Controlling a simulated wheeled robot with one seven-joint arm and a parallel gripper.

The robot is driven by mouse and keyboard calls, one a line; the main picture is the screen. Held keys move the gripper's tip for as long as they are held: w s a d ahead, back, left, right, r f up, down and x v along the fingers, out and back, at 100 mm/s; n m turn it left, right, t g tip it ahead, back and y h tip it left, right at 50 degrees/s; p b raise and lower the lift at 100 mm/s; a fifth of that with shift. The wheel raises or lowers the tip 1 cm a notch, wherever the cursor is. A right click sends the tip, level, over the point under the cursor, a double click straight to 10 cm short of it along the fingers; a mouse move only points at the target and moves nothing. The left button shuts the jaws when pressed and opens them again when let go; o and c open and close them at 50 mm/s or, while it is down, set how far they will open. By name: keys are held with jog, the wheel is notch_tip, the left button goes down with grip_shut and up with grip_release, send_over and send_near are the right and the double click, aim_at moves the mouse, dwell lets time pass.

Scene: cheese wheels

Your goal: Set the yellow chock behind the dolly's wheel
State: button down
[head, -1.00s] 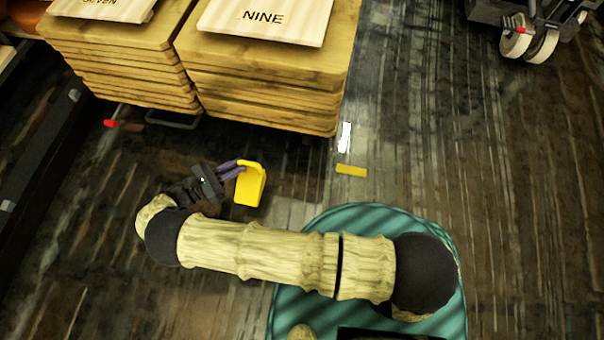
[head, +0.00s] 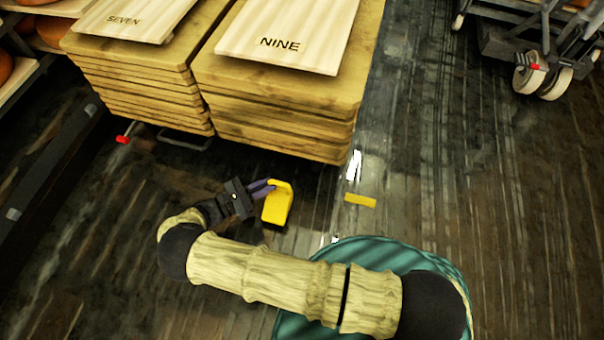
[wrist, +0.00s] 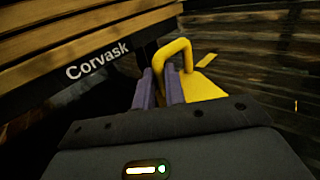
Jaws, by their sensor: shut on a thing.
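The yellow chock (head: 277,207) is a wedge with a loop handle, held above the dark floor in front of the stacked boards. My gripper (head: 268,187) is shut on its handle. In the wrist view the purple fingers (wrist: 160,88) are on the yellow handle (wrist: 185,58), with the wedge body (wrist: 203,88) to their right. The dolly under the stacks shows a dark frame marked "Corvask" (wrist: 95,62) in the wrist view. A red-tipped lever (head: 123,139) and a metal bar (head: 183,141) stick out at its lower left. The dolly's wheels are hidden beneath the stacks.
Stacks of wooden boards (head: 285,115) carry the signs SEVEN (head: 130,18) and NINE (head: 285,40). A flat yellow strip (head: 360,201) lies on the floor right of the chock. Another cart with pale wheels (head: 540,80) stands at upper right.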

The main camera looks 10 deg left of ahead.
jog(key=p+x, duration=0.2)
jog(key=x, duration=0.7)
jog(key=shift+p, duration=0.4)
jog(key=w+d+f, duration=0.1)
jog(key=w+d+f+b, duration=0.1)
jog(key=f, duration=0.1)
jog(key=shift+b, duration=0.3)
jog(key=shift+f, duration=0.25)
jog(key=shift+b, duration=0.3)
jog(key=c, duration=1.7)
grip_release()
jog(key=shift+f, duration=0.1)
jog(key=shift+c, duration=0.2)
